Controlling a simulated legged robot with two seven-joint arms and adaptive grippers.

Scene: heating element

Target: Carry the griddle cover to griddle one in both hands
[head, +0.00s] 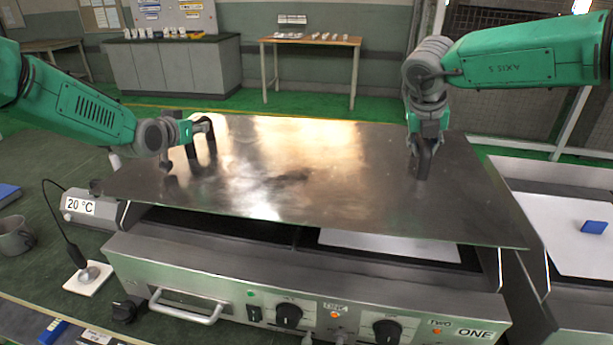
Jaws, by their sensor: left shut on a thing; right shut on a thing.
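The griddle cover (300,185) is a broad, flat, shiny metal sheet in the middle of the head view. It lies over or just above griddle one (300,280), whose front panel carries knobs and the label ONE. Whether the cover touches the griddle I cannot tell; a dark gap and part of a white surface (390,245) show below its front edge. My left gripper (198,145) is shut on a dark handle at the cover's left side. My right gripper (421,160) is shut at the cover's right side, hiding most of the grip there.
A second unit with a white surface (555,225) and a blue block (594,227) stands at the right. A 20 °C display (80,206), a cup (15,236) and a probe on a white pad (88,278) are at the left. A wooden table (310,42) stands behind.

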